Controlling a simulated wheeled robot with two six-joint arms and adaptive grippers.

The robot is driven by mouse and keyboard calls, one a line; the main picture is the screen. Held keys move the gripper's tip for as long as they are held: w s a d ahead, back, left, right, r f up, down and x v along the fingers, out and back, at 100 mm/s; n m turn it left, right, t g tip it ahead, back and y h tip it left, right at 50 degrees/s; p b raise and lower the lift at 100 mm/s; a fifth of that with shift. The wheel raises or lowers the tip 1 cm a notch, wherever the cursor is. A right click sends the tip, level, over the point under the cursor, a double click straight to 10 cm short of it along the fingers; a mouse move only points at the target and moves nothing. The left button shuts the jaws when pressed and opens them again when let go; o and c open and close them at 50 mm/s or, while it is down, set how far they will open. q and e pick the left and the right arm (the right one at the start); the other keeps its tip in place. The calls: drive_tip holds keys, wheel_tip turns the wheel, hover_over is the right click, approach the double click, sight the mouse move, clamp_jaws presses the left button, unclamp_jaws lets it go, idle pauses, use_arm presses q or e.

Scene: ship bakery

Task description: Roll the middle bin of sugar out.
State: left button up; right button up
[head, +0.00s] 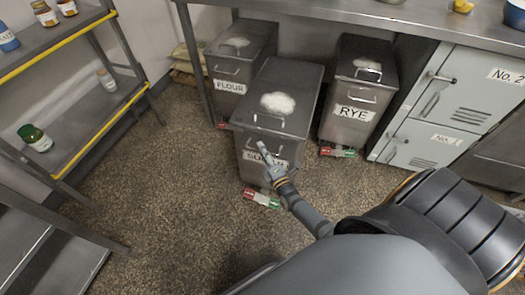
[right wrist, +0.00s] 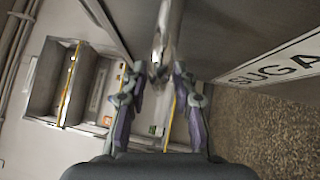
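The sugar bin (head: 290,88) is a grey metal bin with a white patch on its lid. It stands between the flour and rye bins, with its front well forward of theirs. Its label, partly hidden by my gripper in the head view, reads "SUGA" in the right wrist view (right wrist: 275,68). My right gripper (head: 264,150) is at the front of this bin. A red and green pedal piece (head: 262,198) shows at the bin's foot. My left gripper is out of view.
The flour bin (head: 228,87) stands left and the rye bin (head: 352,112) right, under the steel counter (head: 300,14). Grey lockers (head: 425,142) are further right. A shelf rack (head: 85,125) with jars stands at the left. The speckled floor (head: 170,200) in front is clear.

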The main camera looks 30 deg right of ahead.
drive_tip(key=shift+s, duration=0.1)
drive_tip(key=s, duration=0.4)
drive_tip(key=s+f, duration=0.1)
drive_tip(key=s, duration=0.2)
drive_tip(key=s+a, duration=0.1)
drive_tip(key=s, duration=0.3)
drive_tip(key=shift+s+f, duration=0.25)
drive_tip(key=shift+s, duration=0.1)
